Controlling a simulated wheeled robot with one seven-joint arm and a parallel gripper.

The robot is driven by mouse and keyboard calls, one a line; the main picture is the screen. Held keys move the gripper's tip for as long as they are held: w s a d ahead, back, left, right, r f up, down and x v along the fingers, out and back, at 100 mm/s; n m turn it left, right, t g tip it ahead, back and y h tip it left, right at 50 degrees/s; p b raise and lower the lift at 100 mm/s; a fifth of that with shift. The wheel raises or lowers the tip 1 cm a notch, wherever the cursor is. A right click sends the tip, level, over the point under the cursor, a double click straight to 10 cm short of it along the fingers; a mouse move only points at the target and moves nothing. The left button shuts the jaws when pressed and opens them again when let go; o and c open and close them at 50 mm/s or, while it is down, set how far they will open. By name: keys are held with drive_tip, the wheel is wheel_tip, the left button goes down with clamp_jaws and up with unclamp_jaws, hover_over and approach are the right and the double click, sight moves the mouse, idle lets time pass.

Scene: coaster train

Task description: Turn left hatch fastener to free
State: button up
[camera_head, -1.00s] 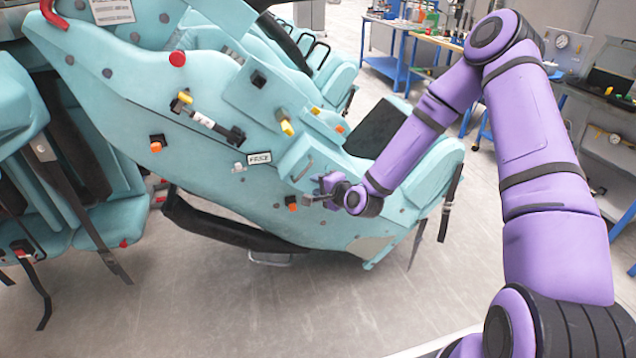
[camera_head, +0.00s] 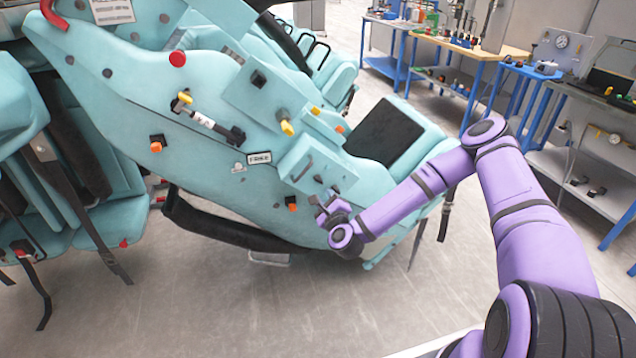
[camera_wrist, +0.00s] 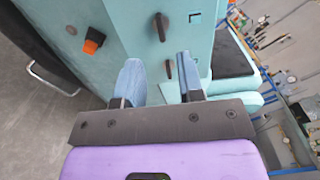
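The teal hatch box (camera_head: 322,158) sits on the side of the coaster car. In the head view it carries a dark bar handle (camera_head: 303,170) and a smaller dark fastener (camera_head: 318,178). In the wrist view two dark levers stand on the teal face: an upper one (camera_wrist: 161,27) and a lower one (camera_wrist: 168,68). I cannot tell which of them is the left fastener. My gripper (camera_wrist: 158,66) is open, its fingers apart, with the lower lever showing between the fingertips. Nothing is visibly gripped. In the head view my gripper (camera_head: 328,203) is just below the box.
An orange knob (camera_head: 292,204) sits left of my gripper; it also shows in the wrist view (camera_wrist: 92,42). A white label (camera_head: 258,158), seemingly reading FREE, is left of the box. A seat with a black pad (camera_head: 385,132) is to the right. Workbenches stand behind.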

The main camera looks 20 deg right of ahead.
sight(317, 181)
drive_tip(key=w, duration=0.9)
drive_tip(key=c, duration=0.6)
drive_tip(key=shift+n, duration=0.4)
drive_tip(key=shift+f+n, duration=0.2)
drive_tip(key=shift+n, duration=4.05)
drive_tip(key=shift+f+n, duration=0.2)
drive_tip(key=shift+n, duration=4.05)
